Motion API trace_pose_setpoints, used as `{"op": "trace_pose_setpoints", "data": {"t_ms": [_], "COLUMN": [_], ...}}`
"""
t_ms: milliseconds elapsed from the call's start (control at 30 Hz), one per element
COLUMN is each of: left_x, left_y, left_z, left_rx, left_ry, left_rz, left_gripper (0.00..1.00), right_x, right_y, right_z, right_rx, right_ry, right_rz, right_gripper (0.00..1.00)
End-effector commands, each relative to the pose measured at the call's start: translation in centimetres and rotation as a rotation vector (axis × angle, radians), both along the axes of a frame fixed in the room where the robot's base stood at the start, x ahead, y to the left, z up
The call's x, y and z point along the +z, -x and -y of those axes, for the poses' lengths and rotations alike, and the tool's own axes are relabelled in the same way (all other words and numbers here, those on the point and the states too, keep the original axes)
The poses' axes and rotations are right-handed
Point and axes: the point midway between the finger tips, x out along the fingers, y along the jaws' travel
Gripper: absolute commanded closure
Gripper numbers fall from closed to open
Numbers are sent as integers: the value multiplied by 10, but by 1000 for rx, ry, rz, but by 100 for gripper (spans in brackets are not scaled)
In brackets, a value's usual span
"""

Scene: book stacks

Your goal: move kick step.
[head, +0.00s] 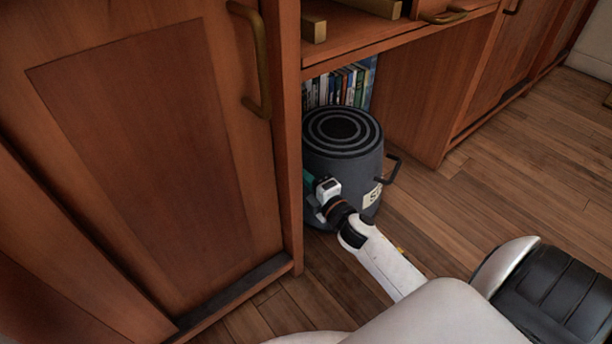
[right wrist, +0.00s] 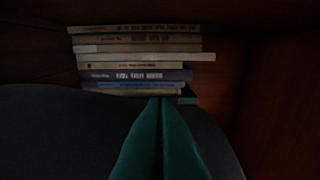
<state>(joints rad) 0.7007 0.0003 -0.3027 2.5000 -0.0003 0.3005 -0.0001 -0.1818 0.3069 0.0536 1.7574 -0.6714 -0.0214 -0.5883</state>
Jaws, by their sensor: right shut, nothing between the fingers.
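The kick step (head: 343,175) is a dark grey drum with a ringed round top, a black handle (head: 393,170) on its right and a pale label. It stands upright on the floor in the recess under the shelf, beside the cabinet door. My right gripper (head: 308,180) is at its near left side, its teal fingers partly hidden by the cabinet edge. In the right wrist view the teal fingers (right wrist: 161,102) are pressed together and empty, in front of a dark grey curved surface, likely the kick step (right wrist: 60,130). I cannot tell whether they touch it. My left gripper is out of view.
A wooden cabinet door (head: 150,130) with a brass handle (head: 257,60) closes off the left. Books (head: 345,85) stand behind the kick step and also show in the right wrist view (right wrist: 140,48). A wooden panel (head: 425,100) bounds the right; open floor (head: 520,170) lies beyond.

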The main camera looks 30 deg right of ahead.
Motion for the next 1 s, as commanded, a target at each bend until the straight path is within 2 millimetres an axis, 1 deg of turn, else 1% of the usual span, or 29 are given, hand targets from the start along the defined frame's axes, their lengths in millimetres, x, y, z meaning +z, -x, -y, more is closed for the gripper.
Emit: {"op": "trace_pose_setpoints", "data": {"t_ms": [433, 533, 633, 733, 833, 1000], "left_x": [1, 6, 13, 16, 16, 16], "left_y": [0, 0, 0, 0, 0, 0], "left_z": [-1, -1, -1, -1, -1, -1], "left_rx": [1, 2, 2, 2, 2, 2], "left_ry": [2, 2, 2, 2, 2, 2], "left_rz": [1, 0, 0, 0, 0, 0], "left_gripper": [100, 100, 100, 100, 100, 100], "right_x": [0, 2, 3, 2, 1, 0], "right_y": [1, -3, -7, -11, -13, -13], "right_z": [1, 14, 36, 53, 61, 62], "right_rx": [-1, -3, -7, -8, -7, -7], "right_ry": [0, 4, 4, 3, 2, 1], "right_rz": [-1, -2, -3, -3, -2, -1], "right_gripper": [100, 100, 100, 100, 100, 100]}}
